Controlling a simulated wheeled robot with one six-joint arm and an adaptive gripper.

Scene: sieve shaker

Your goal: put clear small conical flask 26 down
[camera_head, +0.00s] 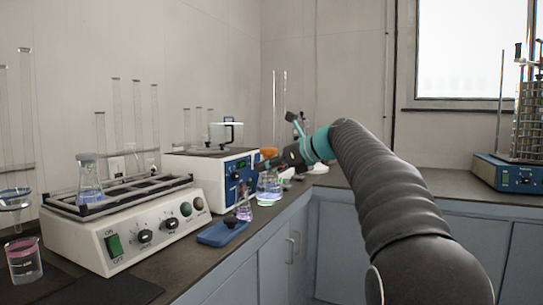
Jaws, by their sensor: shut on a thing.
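My gripper (278,160) is at the end of my arm, over the bench edge near the middle of the picture. It is small in view and partly hidden by its own parts. A clear conical flask (269,189) with pale bluish liquid is directly below and at the jaws, upright, and it appears to be the one my gripper is shut on. Whether its base touches the bench cannot be told. A smaller flask with purple liquid (244,211) stands just to its left, close to a blue tray.
The blue tray (222,232) lies near the bench's front edge. A white shaker with a black rack (125,222) holds a flask (89,183). A blue-and-white device (212,172) stands behind the gripper. A beaker (23,261) is at left. The right-hand bench (445,186) has bare room.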

